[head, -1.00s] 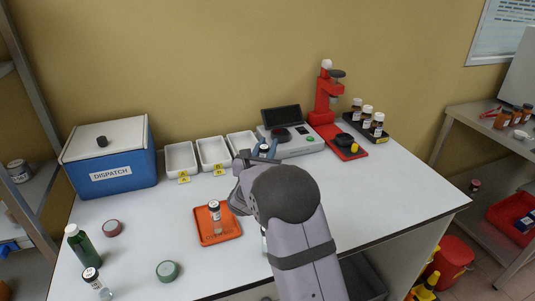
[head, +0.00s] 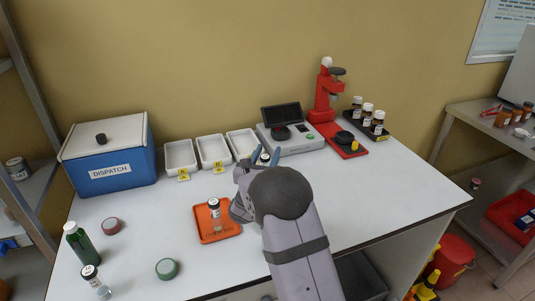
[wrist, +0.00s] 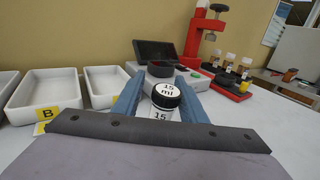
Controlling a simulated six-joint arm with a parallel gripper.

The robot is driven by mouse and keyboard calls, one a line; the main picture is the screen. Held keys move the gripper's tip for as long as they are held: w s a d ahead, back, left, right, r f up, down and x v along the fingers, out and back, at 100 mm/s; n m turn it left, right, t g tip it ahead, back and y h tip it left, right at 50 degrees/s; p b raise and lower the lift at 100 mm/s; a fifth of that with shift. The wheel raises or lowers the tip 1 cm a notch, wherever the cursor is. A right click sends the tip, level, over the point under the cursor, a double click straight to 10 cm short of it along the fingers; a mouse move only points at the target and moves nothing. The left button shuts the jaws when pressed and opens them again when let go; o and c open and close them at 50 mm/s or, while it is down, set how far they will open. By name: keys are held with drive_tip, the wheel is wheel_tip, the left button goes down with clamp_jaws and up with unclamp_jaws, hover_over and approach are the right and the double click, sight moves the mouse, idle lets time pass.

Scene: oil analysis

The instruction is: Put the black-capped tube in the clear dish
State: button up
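A small clear tube with a black cap and a white "15 ml" label (wrist: 166,96) is between the blue fingers of my gripper (wrist: 160,98), which look shut on it. In the head view, its cap (head: 265,157) shows between the fingertips of my gripper (head: 264,156), in front of the grey instrument. The tube's lower part is hidden, so I cannot tell whether it touches the table. Another black-capped tube (head: 214,209) stands on the orange tray, and one more (head: 91,274) is at the front left. I cannot make out a clear dish for certain.
White trays (head: 181,156) with yellow tags stand along the back, beside a blue dispatch box (head: 112,174). The orange tray (head: 206,236) is left of my arm. A grey instrument (head: 305,145), red stand (head: 323,97) and brown bottles (head: 367,115) are at back right. The right tabletop is clear.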

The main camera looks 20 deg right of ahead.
sight(262, 162)
drive_tip(key=shift+r, duration=0.1)
drive_tip(key=shift+r+p, duration=0.35)
drive_tip(key=shift+p, duration=0.15)
drive_tip(key=shift+s+a+f, duration=0.1)
drive_tip(key=shift+s+a, duration=0.1)
drive_tip(key=b+v, duration=0.1)
drive_tip(key=v, duration=0.4)
drive_tip(key=shift+s+a+b, duration=0.2)
drive_tip(key=shift+s+b, duration=0.1)
drive_tip(key=shift+b, duration=0.1)
drive_tip(key=shift+s+a, duration=0.3)
drive_tip(key=shift+s, duration=0.25)
